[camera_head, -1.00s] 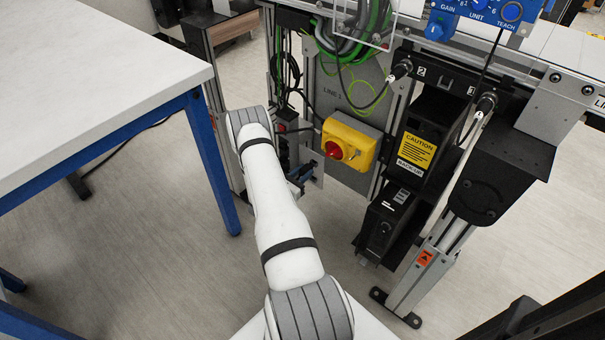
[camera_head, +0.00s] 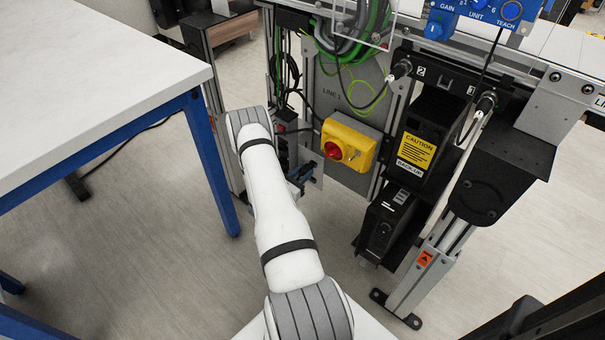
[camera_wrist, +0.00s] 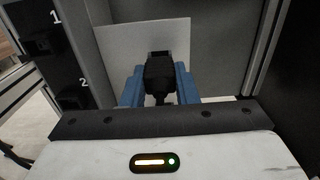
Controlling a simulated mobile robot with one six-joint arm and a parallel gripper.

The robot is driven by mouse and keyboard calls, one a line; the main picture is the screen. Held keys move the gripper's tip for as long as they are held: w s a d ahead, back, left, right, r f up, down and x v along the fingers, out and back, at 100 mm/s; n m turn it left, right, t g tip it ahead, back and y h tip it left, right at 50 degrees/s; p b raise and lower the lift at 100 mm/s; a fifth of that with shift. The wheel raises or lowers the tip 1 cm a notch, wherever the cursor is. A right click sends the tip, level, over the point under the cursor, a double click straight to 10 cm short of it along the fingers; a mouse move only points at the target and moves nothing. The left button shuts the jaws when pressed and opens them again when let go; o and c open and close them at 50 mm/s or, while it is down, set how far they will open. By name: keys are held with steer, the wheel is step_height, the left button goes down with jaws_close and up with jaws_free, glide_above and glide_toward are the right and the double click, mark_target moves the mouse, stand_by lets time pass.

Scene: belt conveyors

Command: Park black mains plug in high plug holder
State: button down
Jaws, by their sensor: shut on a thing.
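In the wrist view my gripper (camera_wrist: 160,88) has its two blue fingers shut on the black mains plug (camera_wrist: 160,72). The plug sits between the fingers in front of a pale grey plate, and I cannot tell whether it touches the plate. In the head view my gripper (camera_head: 302,178) shows only in part at the far end of my white arm, below and left of the yellow switch box; the plug is hidden there. At the left of the wrist view are black sockets marked 1 (camera_wrist: 52,20) and 2 (camera_wrist: 68,84). I cannot tell which thing is the high plug holder.
A yellow box with a red rotary switch (camera_head: 335,149) is on the frame right of my gripper. Black units (camera_head: 385,225) hang further right. A white table (camera_head: 90,90) with blue legs stands left. Cables hang above the gripper.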

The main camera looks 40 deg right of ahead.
steer(key=shift+d, duration=0.55)
steer(key=c, duration=1.1)
jaws_free()
steer(key=shift+o, duration=0.2)
